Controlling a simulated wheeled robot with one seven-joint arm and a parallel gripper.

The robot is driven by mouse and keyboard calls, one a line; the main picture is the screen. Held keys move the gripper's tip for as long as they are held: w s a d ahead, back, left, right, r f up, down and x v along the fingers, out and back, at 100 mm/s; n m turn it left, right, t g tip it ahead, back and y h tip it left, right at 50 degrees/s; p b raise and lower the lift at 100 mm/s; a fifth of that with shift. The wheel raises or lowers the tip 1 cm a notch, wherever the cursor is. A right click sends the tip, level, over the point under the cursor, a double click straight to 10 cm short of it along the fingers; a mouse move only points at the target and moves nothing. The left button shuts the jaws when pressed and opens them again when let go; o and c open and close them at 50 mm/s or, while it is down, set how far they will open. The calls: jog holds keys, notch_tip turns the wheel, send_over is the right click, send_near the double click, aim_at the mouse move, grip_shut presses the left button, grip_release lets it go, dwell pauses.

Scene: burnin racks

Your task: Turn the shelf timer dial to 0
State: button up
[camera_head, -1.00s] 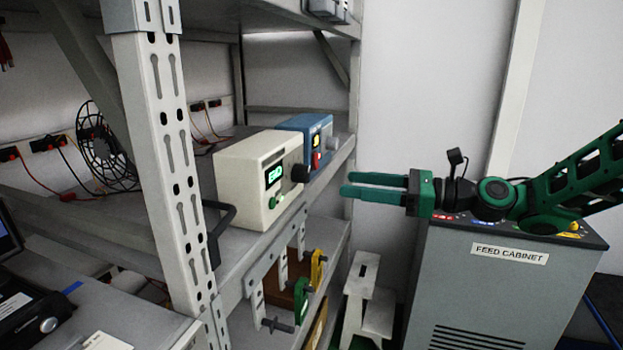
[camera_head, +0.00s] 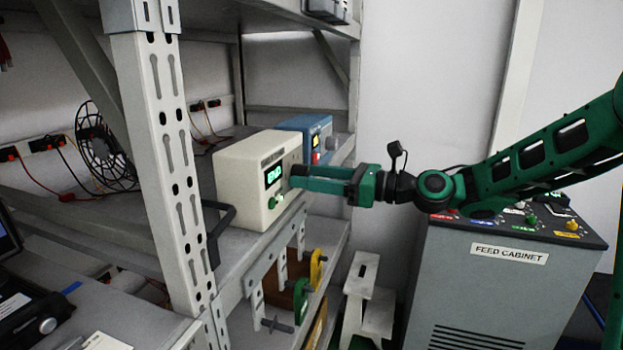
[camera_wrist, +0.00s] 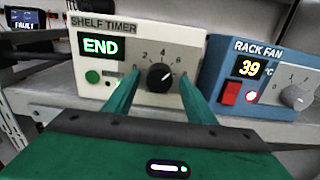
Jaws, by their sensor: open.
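The shelf timer (camera_head: 247,172) is a cream box on the rack shelf, and its front also shows in the wrist view (camera_wrist: 89,49). Its display reads END. Its black dial (camera_wrist: 160,76) has a pale pointer mark and the numbers 2, 4, 6 around it; the pointer leans to the upper right, and the lower numbers are partly hidden by my fingers. My gripper (camera_head: 298,177) is open, its green fingers reaching toward the timer front. In the wrist view the fingertips (camera_wrist: 160,84) lie on either side of the dial; I cannot tell whether they touch it.
The blue rack fan box (camera_wrist: 259,75) with a 39 display, red switch and grey knob stands just right of the timer. A green button (camera_wrist: 93,77) is left of the dial. A rack post (camera_head: 163,150) stands at left; the feed cabinet (camera_head: 500,290) is below my arm.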

jog(key=c, duration=1)
jog(key=shift+c, duration=0.2)
jog(key=shift+d+n, duration=0.1)
jog(key=shift+n, duration=0.3)
jog(key=n, duration=0.4)
jog(key=shift+w+n, duration=0.1)
jog(key=shift+n, duration=0.2)
jog(key=n, duration=1.1)
jog(key=shift+r+n, duration=0.1)
jog(key=shift+n, duration=0.3)
jog(key=n, duration=0.6)
jog(key=shift+n, duration=0.3)
